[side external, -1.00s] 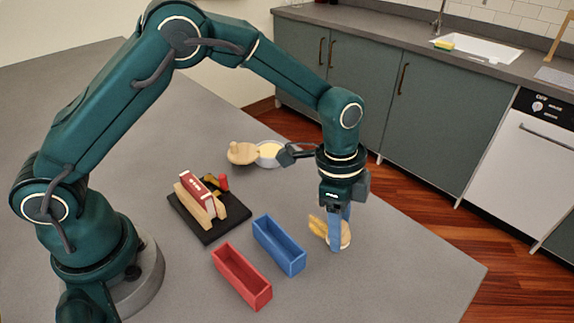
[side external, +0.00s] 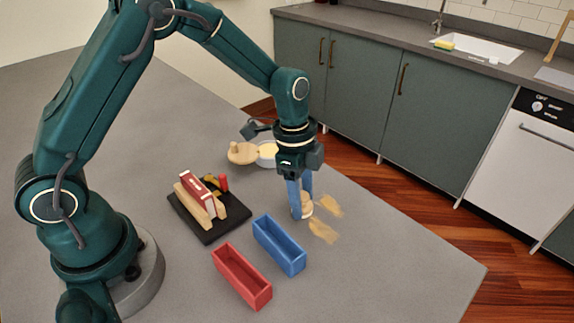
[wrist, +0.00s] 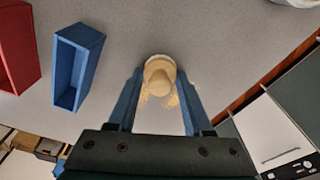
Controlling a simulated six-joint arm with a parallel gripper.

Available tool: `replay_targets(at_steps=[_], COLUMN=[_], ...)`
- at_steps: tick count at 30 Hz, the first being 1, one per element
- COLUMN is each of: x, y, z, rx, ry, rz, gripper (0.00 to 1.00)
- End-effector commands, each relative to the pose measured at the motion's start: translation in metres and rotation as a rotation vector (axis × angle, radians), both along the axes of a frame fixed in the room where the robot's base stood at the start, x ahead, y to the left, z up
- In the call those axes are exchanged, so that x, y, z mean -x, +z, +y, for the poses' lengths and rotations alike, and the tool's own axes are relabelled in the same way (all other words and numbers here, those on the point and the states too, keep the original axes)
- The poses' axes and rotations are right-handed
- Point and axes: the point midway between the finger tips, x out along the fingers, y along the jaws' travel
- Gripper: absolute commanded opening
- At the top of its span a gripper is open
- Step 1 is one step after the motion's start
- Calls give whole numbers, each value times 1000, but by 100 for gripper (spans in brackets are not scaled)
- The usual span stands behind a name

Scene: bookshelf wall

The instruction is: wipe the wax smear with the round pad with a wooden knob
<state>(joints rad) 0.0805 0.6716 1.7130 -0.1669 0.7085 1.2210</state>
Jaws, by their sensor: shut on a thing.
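The round pad with a wooden knob (side external: 307,207) is between the blue fingers of my gripper (side external: 301,209), low at the table top. In the wrist view the pad (wrist: 160,66) sits between the fingertips, and my gripper (wrist: 160,78) is shut on it. The wax smear (side external: 323,231) is a tan mark on the grey table, just right of the pad. It shows as two separate patches, the other one farther back (side external: 331,206). In the wrist view part of the smear (wrist: 172,101) shows beside the knob; the pad and knob hide some of the table there.
A blue bin (side external: 270,253) and a red bin (side external: 233,283) stand left of the smear. A black base with wooden blocks and a red piece (side external: 207,236) is farther left. A bowl (side external: 266,160) and round wooden piece (side external: 242,153) are behind. The table edge (side external: 410,217) lies right.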

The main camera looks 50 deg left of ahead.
Motion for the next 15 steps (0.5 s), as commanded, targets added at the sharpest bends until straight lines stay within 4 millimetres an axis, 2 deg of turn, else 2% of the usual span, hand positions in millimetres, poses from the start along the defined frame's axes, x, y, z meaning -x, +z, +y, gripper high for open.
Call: replay_targets(at_steps=[5,7,9,15], x=[1,0,-1,0], y=[0,4,23,38], z=[17,16,16,16], rx=[0,0,0,-1], ry=[3,-1,-1,-1], rz=[2,-2,-9,-4], gripper=[0,0,0,0])
